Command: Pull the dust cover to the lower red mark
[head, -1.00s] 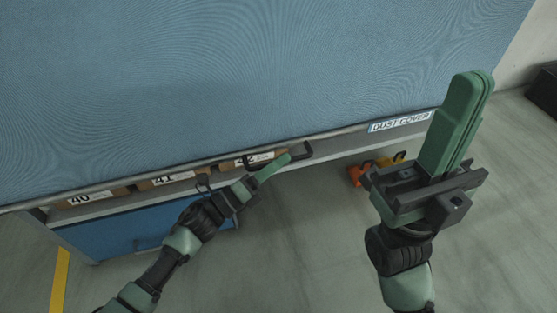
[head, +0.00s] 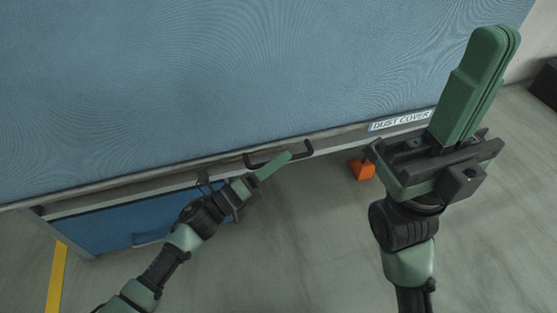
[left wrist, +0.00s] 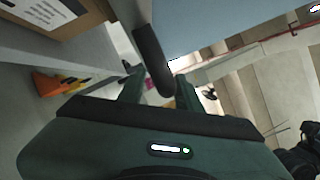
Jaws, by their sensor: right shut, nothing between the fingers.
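The blue dust cover (head: 250,70) hangs across the front of the shelf unit, with a "DUST COVER" label (head: 400,120) on its bottom bar (head: 120,179). A black handle (head: 307,150) juts from that bar. My right gripper (head: 496,45) is shut and empty, raised in front of the cover's right side.
A blue drawer front (head: 140,215) lies below the bar. An orange object (head: 361,169) is under the unit at the right, and it also shows in the left wrist view (left wrist: 45,84). A yellow floor stripe (head: 57,280) runs at the left. The floor in front is clear.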

